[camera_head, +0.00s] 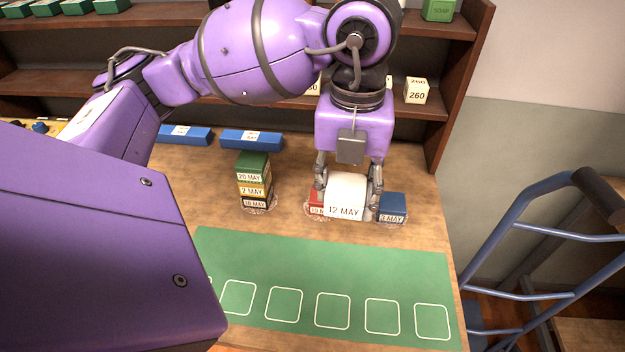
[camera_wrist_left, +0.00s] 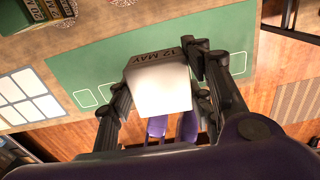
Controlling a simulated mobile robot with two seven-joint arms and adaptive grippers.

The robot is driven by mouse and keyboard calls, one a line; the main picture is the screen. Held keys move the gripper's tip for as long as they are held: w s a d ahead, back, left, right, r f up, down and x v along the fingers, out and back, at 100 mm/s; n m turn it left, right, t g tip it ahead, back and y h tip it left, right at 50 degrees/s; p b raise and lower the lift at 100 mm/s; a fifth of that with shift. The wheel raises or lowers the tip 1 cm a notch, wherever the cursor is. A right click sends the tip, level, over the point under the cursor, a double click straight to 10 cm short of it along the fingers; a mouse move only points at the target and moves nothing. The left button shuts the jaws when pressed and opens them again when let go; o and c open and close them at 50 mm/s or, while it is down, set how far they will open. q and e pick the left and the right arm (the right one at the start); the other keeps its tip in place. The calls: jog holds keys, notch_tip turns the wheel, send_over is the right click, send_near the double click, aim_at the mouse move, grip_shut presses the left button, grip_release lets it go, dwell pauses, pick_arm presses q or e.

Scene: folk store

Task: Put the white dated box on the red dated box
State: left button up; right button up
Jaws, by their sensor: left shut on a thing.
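The white dated box (camera_head: 346,193), labelled 12 MAY, is between the fingers of my left gripper (camera_head: 347,185), which is shut on it. It also shows in the left wrist view (camera_wrist_left: 160,88), gripped on both sides. The red dated box (camera_head: 316,203) shows only in part behind the white box's left side, on the table. In the head view the white box overlaps it; I cannot tell whether they touch. A blue dated box (camera_head: 392,205) stands just right of the white box. My right gripper is not in view.
A stack of green, yellow and dark dated boxes (camera_head: 253,180) stands to the left. A green mat (camera_head: 320,262) with several white square outlines lies in front. Blue blocks (camera_head: 252,140) lie at the back, below a shelf (camera_head: 455,100). A blue hand truck (camera_head: 540,230) stands at the right.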

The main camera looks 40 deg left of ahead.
pick_arm(q)
jog(key=shift+s+a, duration=0.1)
jog(key=shift+a, duration=0.25)
jog(key=shift+n, duration=0.3)
jog(key=w+a+f, duration=0.1)
jog(key=w+a, duration=0.1)
jog(key=w+a+f, duration=0.1)
jog(key=a, duration=0.1)
jog(key=w+a+f, duration=0.1)
jog(key=w+a, duration=0.1)
jog(key=shift+w+f, duration=0.35)
jog(key=w+a+f, duration=0.2)
jog(key=f, duration=0.1)
jog(key=w+a+f, duration=0.1)
jog(key=f, duration=0.1)
jog(key=shift+a, duration=0.15)
jog(key=shift+w+a+f, duration=0.25)
jog(key=shift+f, duration=0.1)
jog(key=shift+w+a+f, duration=0.1)
jog(key=shift+f, duration=0.8)
jog(key=shift+w+a+f, duration=0.1)
jog(key=shift+f, duration=0.8)
jog(key=shift+f, duration=0.2)
jog(key=o, duration=1.2)
